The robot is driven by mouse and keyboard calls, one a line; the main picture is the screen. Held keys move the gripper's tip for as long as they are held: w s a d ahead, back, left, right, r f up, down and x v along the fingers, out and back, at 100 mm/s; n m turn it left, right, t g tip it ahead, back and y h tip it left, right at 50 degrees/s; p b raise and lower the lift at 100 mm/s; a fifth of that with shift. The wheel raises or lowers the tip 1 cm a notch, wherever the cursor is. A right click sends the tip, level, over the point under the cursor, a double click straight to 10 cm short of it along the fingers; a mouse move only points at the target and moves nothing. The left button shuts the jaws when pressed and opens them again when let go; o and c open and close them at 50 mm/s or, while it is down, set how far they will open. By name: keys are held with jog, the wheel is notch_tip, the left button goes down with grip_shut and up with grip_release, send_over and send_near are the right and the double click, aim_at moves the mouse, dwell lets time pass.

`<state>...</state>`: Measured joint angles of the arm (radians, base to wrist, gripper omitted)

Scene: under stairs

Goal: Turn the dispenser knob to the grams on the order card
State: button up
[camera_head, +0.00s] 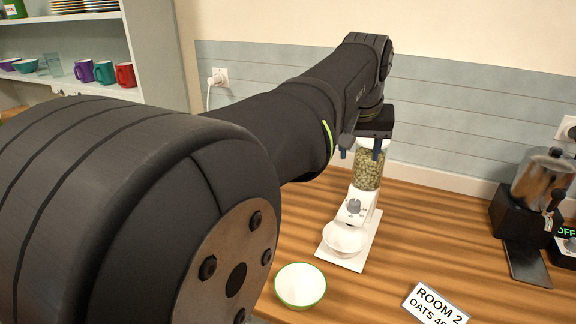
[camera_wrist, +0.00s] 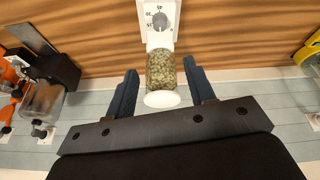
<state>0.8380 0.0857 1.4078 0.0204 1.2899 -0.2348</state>
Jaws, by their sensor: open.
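The white dispenser (camera_head: 348,222) stands on a white base plate, with a clear canister (camera_head: 367,172) of greenish flakes above. Its grey round knob (camera_head: 354,207) faces the front. In the wrist view the knob (camera_wrist: 160,19) has dial marks 15, 30 and 45 beside it; its pointer direction is unclear. The order card (camera_head: 435,305) reads "ROOM 2" and "OATS 4…", the rest cut off by the frame's bottom edge. My gripper (camera_head: 360,153) is open and empty, its fingers near the canister's top. In the wrist view my gripper (camera_wrist: 161,72) has one finger to each side of the canister.
A white bowl with a green rim (camera_head: 301,286) stands in front of the dispenser. A dark appliance with a clear jug (camera_head: 542,180) stands at right, near a display reading "OFF". Shelves with mugs (camera_head: 104,72) are at left.

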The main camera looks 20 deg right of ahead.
aim_at(355, 201)
jog(key=w+d+n+g+y, duration=0.3)
jog(key=w+d+n, duration=0.2)
jog(key=n, duration=1.2)
jog(key=shift+n, duration=0.3)
notch_tip(355, 201, down, 17)
jog(key=shift+f, duration=0.2)
jog(key=c, duration=1)
